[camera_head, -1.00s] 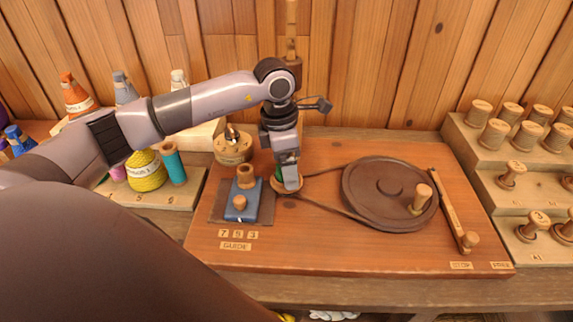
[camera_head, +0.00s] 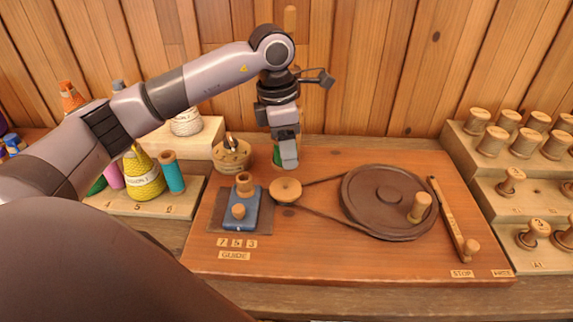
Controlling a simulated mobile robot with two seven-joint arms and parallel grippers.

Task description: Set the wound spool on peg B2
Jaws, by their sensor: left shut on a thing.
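My left gripper (camera_head: 287,160) is shut on the wound spool (camera_head: 277,155), of which only a strip of green thread shows beside the fingers. It holds the spool above and behind the small wooden winder spindle (camera_head: 285,190), apart from it. The stepped peg rack (camera_head: 485,185) stands at the right edge with several wooden spools on it. A label A1 shows low on the rack; I cannot make out peg B2. My right gripper is not in view.
The winder board (camera_head: 330,255) carries a large dark wheel (camera_head: 365,200) with a crank knob, a belt, a lever (camera_head: 450,215) and a blue guide block (camera_head: 240,210). A round wooden pot (camera_head: 231,156) and thread cones stand at left.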

